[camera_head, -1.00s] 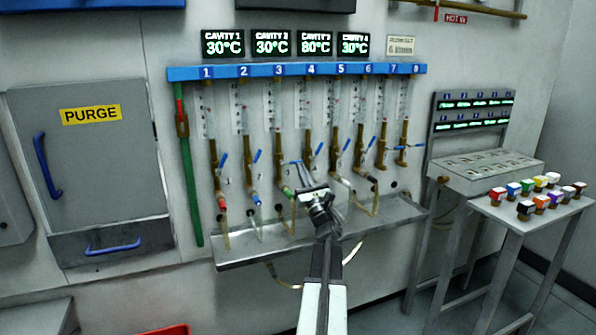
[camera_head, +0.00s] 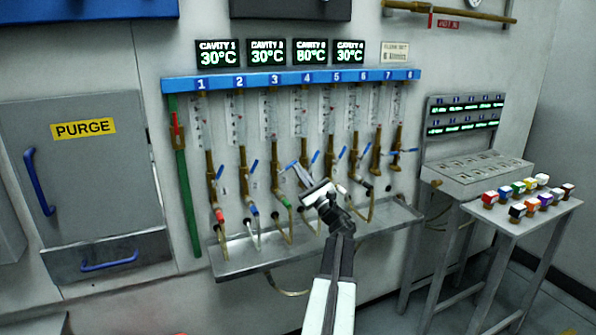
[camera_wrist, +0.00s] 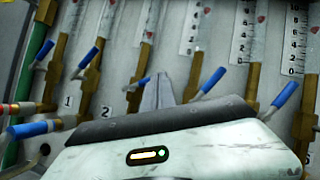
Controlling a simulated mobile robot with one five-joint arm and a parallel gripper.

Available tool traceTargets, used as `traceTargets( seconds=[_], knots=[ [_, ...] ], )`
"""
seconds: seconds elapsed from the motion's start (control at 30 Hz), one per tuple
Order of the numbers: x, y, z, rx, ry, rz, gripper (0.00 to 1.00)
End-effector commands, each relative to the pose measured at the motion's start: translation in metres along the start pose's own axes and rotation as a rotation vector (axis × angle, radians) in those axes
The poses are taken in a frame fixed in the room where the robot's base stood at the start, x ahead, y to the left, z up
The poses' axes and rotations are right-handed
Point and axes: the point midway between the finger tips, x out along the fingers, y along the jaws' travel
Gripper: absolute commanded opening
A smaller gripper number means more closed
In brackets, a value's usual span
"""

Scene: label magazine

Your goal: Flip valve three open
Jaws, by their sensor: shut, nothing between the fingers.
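Valve three (camera_head: 275,181) is a brass valve in the row on the wall, below number 3 on the blue rail. The lower part of valve three is hidden behind my gripper there.
Valve two's lever (camera_head: 254,166) and valve four's lever (camera_head: 315,157) are close on either side. A metal tray (camera_head: 275,258) runs below the hoses. A stand with coloured blocks (camera_head: 490,222) is at the right, and the purge cabinet (camera_head: 95,185) at the left.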

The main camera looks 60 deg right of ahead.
Motion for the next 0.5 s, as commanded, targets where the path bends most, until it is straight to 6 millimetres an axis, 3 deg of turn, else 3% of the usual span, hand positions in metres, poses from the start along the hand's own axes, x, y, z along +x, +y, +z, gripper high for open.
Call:
traceTargets(
  seconds=[0.5],
  knots=[
    [0.018, 0.002, 0.026, 0.003, -0.001, -0.001, 0.00]
  ],
)
